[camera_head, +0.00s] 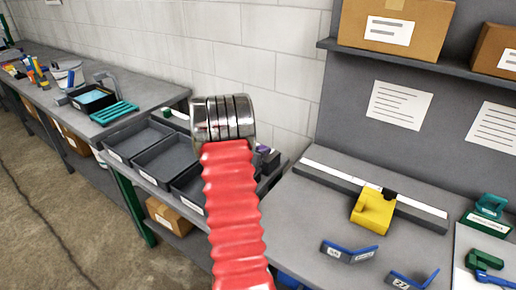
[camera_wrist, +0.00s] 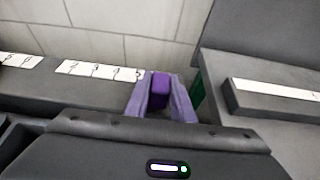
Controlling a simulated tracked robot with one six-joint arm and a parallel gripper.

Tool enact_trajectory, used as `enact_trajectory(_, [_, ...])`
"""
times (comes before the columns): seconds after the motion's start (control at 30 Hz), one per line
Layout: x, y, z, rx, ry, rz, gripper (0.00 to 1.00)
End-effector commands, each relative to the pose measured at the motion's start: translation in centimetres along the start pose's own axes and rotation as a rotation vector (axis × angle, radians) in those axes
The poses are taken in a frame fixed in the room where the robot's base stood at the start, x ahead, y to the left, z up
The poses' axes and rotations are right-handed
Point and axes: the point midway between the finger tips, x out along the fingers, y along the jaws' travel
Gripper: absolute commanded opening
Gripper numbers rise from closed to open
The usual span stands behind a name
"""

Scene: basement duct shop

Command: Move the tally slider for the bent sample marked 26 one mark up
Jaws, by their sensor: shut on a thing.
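In the wrist view my gripper (camera_wrist: 161,108) has its two fingers shut on a purple slider (camera_wrist: 160,88) at the right end of a dark tally rail (camera_wrist: 85,95). White strips with black numerals (camera_wrist: 100,70) lie along the rail, left of the slider. In the head view a small purple part (camera_head: 266,151) shows just right of my metal wrist, which hides the fingers and most of the rail. Two blue bent samples (camera_head: 349,252) (camera_head: 413,280) lie on the grey bench at the lower right. Their labels are too small to read surely.
A yellow block (camera_head: 373,210) sits on a long bar with a white strip (camera_head: 425,208). Dark trays (camera_head: 135,138) stand left of my arm. Green tools (camera_head: 488,208) lie at the right edge. A pale block wall (camera_head: 245,45) rises close behind the rail.

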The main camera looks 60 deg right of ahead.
Motion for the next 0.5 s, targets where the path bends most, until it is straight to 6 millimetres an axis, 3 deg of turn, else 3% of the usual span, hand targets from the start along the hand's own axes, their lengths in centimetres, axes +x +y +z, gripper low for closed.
enact_trajectory(0.27, [0.09,-0.76,-0.01,0.001,-0.001,-0.012,0.0])
enact_trajectory(0.3, [0.09,-0.79,-0.02,0.001,-0.001,-0.013,0.23])
enact_trajectory(0.5, [0.09,-0.7,-0.03,0.001,-0.001,-0.011,0.37])
